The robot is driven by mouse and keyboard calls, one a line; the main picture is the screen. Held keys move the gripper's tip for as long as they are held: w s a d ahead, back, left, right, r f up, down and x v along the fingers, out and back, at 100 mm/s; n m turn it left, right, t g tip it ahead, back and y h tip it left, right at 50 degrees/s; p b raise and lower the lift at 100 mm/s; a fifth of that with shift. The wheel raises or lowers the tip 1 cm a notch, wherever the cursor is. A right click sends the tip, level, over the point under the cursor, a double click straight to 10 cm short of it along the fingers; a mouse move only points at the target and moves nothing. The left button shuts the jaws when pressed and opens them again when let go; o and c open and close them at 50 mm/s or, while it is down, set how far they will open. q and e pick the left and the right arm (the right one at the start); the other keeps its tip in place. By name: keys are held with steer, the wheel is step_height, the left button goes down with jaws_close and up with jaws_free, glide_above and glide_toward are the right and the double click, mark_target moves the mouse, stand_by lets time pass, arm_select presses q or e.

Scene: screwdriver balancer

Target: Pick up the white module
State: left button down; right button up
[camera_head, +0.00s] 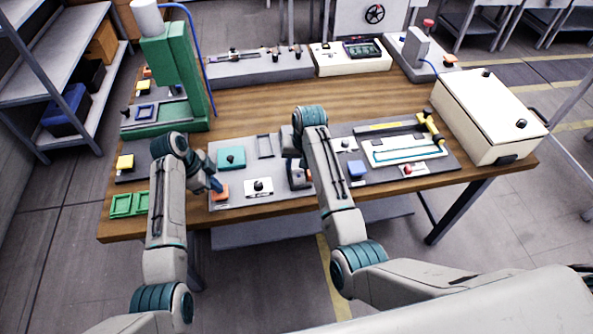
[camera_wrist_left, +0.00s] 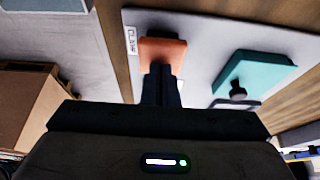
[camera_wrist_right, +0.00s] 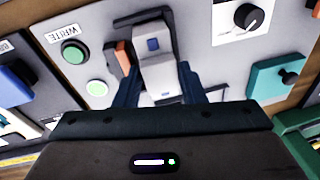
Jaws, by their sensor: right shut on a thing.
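The white module (camera_wrist_right: 155,72), a pale block with a small blue square, is between the fingers of my right gripper (camera_wrist_right: 158,88) in the right wrist view. That gripper is shut on it. A dark-framed slot lies at the module's far end; I cannot tell whether the module is clear of it. In the head view my right arm mostly hides the module. My left gripper (camera_wrist_left: 161,85) has its fingers together, with the tips at the orange block (camera_wrist_left: 162,52) beside the CLAMP label. The orange block also shows in the head view (camera_head: 220,190).
A teal block (camera_head: 231,158) and a white panel with a black knob (camera_head: 258,187) stand between the arms. The WRITE panel has green buttons (camera_wrist_right: 74,52). A green press (camera_head: 178,75) and a cream box (camera_head: 490,115) flank the wooden table (camera_head: 265,100).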

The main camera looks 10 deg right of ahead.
mark_target(297, 164)
arm_select(q)
steer(key=shift+f, duration=0.1)
arm_select(e)
steer(key=shift+c, duration=0.4)
steer(key=shift+w+r, duration=0.1)
steer(key=shift+r, duration=0.25)
steer(key=shift+c, duration=0.6)
steer(key=shift+r, duration=7.1)
jaws_close()
